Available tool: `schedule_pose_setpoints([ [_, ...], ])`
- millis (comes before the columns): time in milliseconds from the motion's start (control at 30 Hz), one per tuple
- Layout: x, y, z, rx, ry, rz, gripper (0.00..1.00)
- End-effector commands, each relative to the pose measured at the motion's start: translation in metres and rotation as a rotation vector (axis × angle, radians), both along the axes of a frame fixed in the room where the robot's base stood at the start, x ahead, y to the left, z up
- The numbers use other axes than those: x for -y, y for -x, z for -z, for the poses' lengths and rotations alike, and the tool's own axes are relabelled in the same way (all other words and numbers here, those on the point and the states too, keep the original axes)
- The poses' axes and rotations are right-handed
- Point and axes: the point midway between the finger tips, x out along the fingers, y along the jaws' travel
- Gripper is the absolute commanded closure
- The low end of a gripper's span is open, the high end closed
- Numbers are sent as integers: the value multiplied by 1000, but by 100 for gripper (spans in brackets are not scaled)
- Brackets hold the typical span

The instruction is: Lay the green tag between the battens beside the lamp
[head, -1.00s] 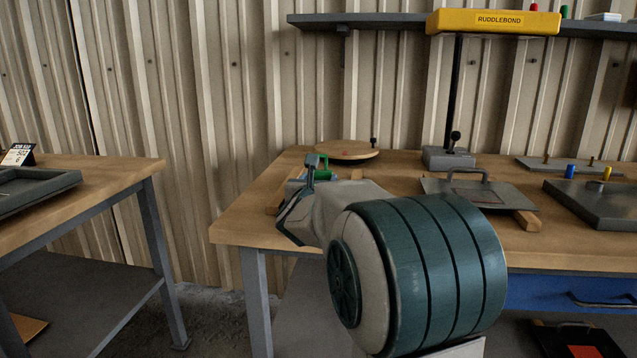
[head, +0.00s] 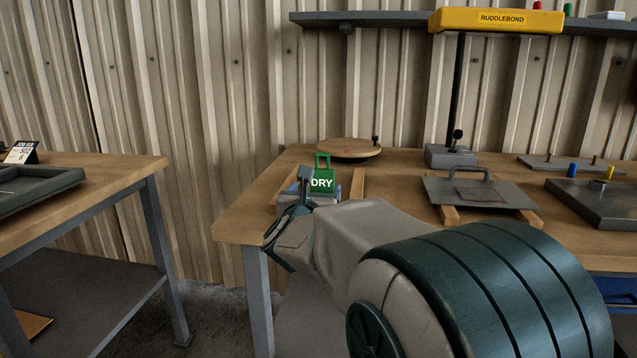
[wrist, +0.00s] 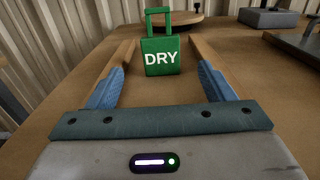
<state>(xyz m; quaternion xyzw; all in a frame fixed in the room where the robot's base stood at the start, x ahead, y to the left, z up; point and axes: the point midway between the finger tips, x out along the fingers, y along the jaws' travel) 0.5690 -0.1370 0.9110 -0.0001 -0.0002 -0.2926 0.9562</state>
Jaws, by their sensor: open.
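The green tag (head: 322,181), marked DRY and with a loop handle, is on the wooden bench between two pale battens. In the wrist view the tag (wrist: 160,58) faces me with its loop pointing away; I cannot tell how flat it lies. The left batten (wrist: 122,52) and right batten (wrist: 199,50) run either side of it. My gripper (wrist: 162,78) is open, its blue fingers to the left and right, the tag just ahead between them with gaps on both sides. The lamp (head: 494,20), yellow and marked RUDDLEBOND, stands on a black post to the right.
A round wooden disc (head: 349,149) lies behind the tag. A grey plate with a handle (head: 478,192) rests on wooden strips to the right. A grey block with pegs (head: 600,205) is at the far right. Bare bench top (head: 400,180) lies between the right batten and the plate.

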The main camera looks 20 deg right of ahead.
Motion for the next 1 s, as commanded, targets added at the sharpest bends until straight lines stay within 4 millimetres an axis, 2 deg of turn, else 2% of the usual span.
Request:
schedule_pose_setpoints([
  [100,-12,17,-1,1,1,-1,25],
  [300,-22,32,0,0,1,0,25],
  [833,-23,35,0,-2,2,-1,25],
  [1000,-34,33,-13,-81,78,-58,25],
])
